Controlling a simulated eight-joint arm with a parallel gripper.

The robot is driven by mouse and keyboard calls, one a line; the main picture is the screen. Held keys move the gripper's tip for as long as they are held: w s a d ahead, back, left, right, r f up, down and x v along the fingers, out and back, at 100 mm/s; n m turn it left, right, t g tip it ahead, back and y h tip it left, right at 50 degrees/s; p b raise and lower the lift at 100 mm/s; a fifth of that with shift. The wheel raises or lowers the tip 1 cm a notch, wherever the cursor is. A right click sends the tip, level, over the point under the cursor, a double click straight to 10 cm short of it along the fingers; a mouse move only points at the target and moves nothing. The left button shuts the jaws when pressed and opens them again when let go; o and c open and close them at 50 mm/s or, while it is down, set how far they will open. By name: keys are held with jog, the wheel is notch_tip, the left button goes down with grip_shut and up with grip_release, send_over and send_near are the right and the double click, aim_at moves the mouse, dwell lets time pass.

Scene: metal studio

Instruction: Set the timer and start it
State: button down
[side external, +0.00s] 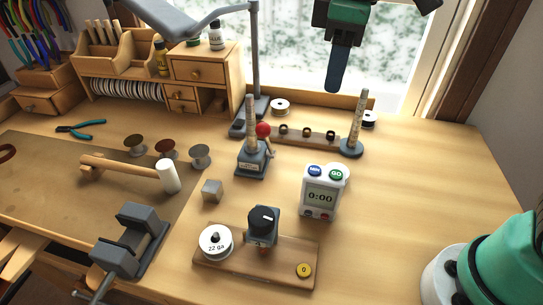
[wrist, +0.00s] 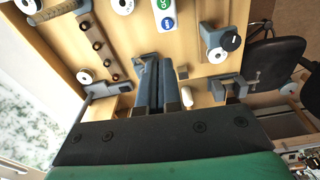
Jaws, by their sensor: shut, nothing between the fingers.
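The white timer (side external: 321,194) stands on the wooden bench right of the middle in the side view. Its display reads 0:00. A blue button (side external: 315,170) and a green GO button (side external: 336,174) are on its top edge, and a red button and a dark one are at its foot. In the wrist view the timer (wrist: 165,12) shows only in part, at the top edge. My gripper (side external: 333,88) hangs high above the back of the bench, in front of the window, well apart from the timer. Its fingers (wrist: 160,104) are shut and empty.
A post on a grey base (side external: 251,165) with a red ball stands left of the timer. A wooden board (side external: 256,262) with a dark knob and a white spool is in front. Bench right of the timer is clear.

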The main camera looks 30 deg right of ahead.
aim_at(315, 169)
jog(key=shift+s+a+r+n+g, duration=0.1)
jog(key=shift+a+r+n+g, duration=0.35)
jog(key=shift+r, duration=0.1)
notch_tip(315, 169, down, 14)
jog(key=shift+f, duration=0.1)
dwell(0.5)
jog(key=shift+f, duration=0.75)
jog(key=shift+w+a+r, duration=0.1)
jog(key=shift+r, duration=2.15)
jog(key=shift+w+r, duration=0.1)
jog(key=shift+r, duration=2.15)
